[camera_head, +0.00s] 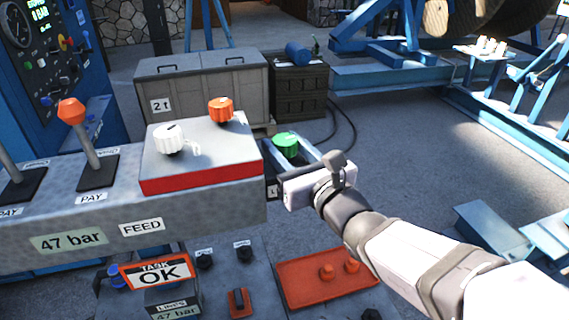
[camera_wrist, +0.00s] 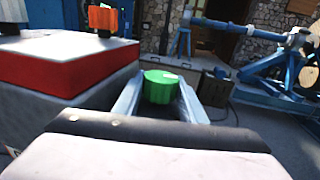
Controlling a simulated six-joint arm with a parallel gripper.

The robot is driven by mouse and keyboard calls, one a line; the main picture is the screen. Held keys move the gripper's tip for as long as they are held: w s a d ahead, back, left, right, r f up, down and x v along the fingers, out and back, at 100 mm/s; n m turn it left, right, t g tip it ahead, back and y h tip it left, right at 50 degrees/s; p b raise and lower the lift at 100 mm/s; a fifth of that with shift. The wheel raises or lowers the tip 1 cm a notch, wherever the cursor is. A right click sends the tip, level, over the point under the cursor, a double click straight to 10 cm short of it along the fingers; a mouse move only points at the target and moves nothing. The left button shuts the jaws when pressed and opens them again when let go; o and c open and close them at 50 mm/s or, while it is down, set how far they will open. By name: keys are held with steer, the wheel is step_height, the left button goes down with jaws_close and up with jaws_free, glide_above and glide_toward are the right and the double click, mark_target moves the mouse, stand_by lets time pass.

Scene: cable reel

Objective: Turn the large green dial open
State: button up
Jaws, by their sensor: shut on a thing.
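The large green dial (camera_head: 286,141) is past the right end of the grey console in the head view. In the wrist view the green dial (camera_wrist: 160,87) sits between the two fingers of my gripper (camera_wrist: 160,96). It has a ribbed side and a pale mark on its top. My gripper (camera_head: 292,155) reaches in from the lower right in the head view and is shut on the dial, one finger on each side. The dial's lower part and base are hidden by my gripper.
Left of my gripper stands a grey box with a red band (camera_head: 205,178), carrying a white knob (camera_head: 170,140) and an orange knob (camera_head: 221,110). An orange-tipped lever (camera_head: 84,140) is further left. Grey crates (camera_head: 200,85) stand behind.

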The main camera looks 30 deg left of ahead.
mark_target(290, 153)
steer(key=b, duration=0.3)
steer(key=shift+f+m+t+h, duration=0.3)
steer(key=shift+t, duration=0.1)
steer(key=shift+r+b, duration=0.25)
steer(key=shift+b, duration=0.7)
steer(key=o, duration=0.8)
steer(key=v, duration=0.6)
steer(key=shift+r, duration=0.25)
steer(key=shift+s+d+f, duration=0.2)
steer(key=shift+s+d, duration=0.25)
steer(key=shift+d, duration=0.05)
